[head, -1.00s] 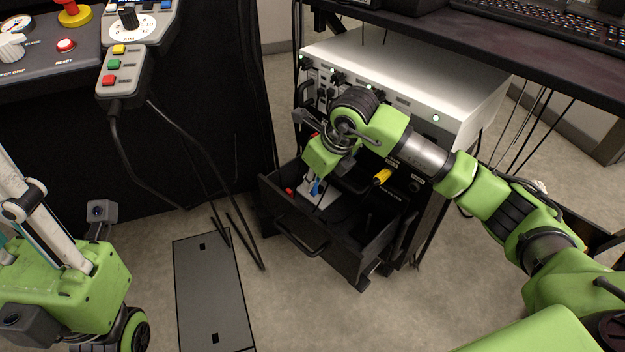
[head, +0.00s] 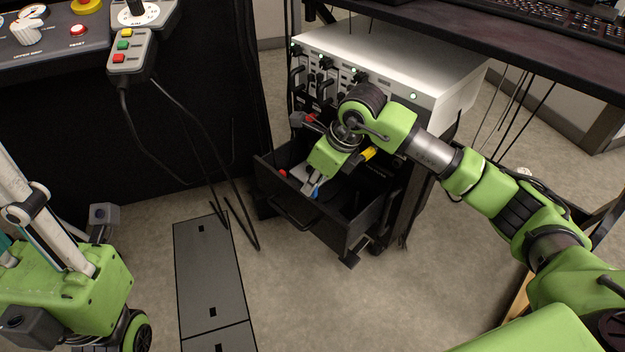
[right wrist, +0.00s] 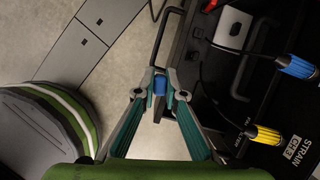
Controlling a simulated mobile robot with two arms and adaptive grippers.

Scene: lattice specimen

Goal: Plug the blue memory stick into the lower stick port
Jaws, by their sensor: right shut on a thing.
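My right gripper (head: 314,190) is above the front part of the open black drawer (head: 350,236). In the right wrist view its fingertips (right wrist: 160,78) are shut on the blue memory stick (right wrist: 159,85). Only a short blue part of the stick shows between the fingers. A small blue patch of the stick (head: 316,193) also shows at the fingertips in the head view. The stick is clear of the cabinet. I cannot make out the lower stick port; my right arm covers part of the cabinet front. My left arm is at the lower left, with its fingers out of view.
The white-topped cabinet (head: 420,62) has cables and handles on its front. A yellow plug (right wrist: 263,134) and a blue plug (right wrist: 296,67) stick out near a STRAIN label. Open floor (head: 290,300) lies in front.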

